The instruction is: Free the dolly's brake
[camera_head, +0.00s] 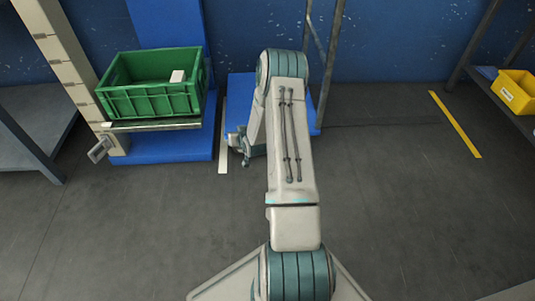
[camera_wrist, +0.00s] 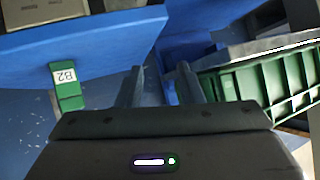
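The dolly and its brake are not plainly recognisable in either view. A blue flat panel (camera_wrist: 85,45) fills the upper left of the wrist view. A green tab (camera_wrist: 68,87) with a white label, B2 upside down, sits at its edge; I cannot tell whether it is a brake part. In the head view a low blue structure (camera_head: 240,90) stands behind my arm, partly hidden by it. My gripper (camera_wrist: 160,80) has its two dark fingers apart with nothing visible between them. The fingers are to the right of the green tab and not touching it.
A green crate (camera_head: 150,103) with a small white item (camera_head: 178,76) stands on a ledge at the left; it also shows right of my fingers in the wrist view (camera_wrist: 255,85). A yellow bin (camera_head: 515,92) is on a right-hand shelf. The floor right of my arm is clear.

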